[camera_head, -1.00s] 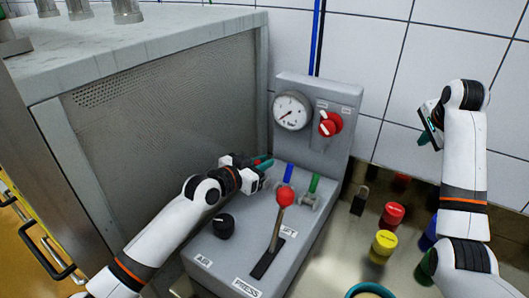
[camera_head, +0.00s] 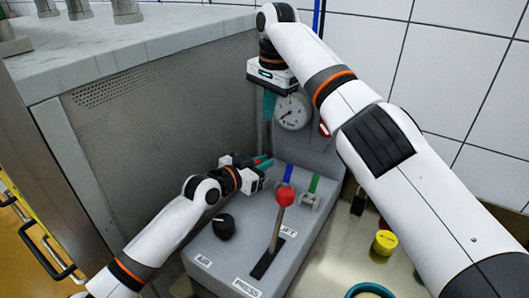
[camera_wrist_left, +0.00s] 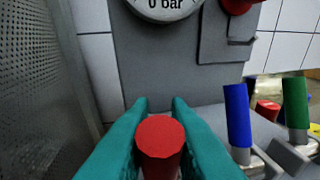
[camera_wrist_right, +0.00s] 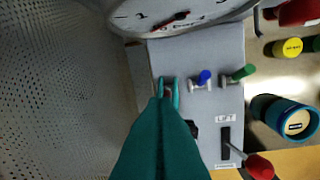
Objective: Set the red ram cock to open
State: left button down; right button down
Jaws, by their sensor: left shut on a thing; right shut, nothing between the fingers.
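The red ram cock's round red handle (camera_wrist_left: 160,138) shows between my left gripper's teal fingers in the left wrist view. My left gripper (camera_head: 263,163) is shut on it at the back left of the grey console. The fingers hide its lower part, and I cannot tell which way its lever is set. The blue cock (camera_head: 289,172) and green cock (camera_head: 313,184) stand to its right with handles up. My right gripper (camera_head: 269,105) is shut and empty, high over the console in front of the gauge, fingers pointing down. Its shut fingers (camera_wrist_right: 160,105) fill the lower middle of the right wrist view.
The gauge (camera_head: 293,112) reads near zero. A red-knobbed press lever (camera_head: 285,197) and a black knob (camera_head: 223,227) are on the console. A perforated metal cabinet (camera_head: 160,150) stands close on the left. A yellow pot (camera_head: 384,243) is on the right.

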pick_arm(q)
jog(key=shift+w+r, duration=0.1)
jog(key=shift+r, duration=0.25)
pick_arm(e)
notch_tip(320, 180, down, 12)
jog(key=s+a+g, duration=0.1)
jog(key=shift+s+a, duration=0.1)
jog(key=shift+s, duration=0.05)
pick_arm(q)
jog(key=shift+w+f, duration=0.1)
jog(key=shift+f, duration=0.05)
pick_arm(e)
jog(key=shift+s+a+f, duration=0.2)
jog(key=shift+s+a, duration=0.3)
jog(key=shift+a, duration=0.05)
pick_arm(q)
jog(key=c, duration=1.7)
grip_release()
jog(key=shift+d, duration=0.1)
jog(key=shift+c, duration=0.2)
jog(key=o, duration=0.4)
jog(key=shift+f, duration=0.15)
jog(key=shift+s, duration=0.2)
pick_arm(e)
jog(key=shift+w+d, duration=0.1)
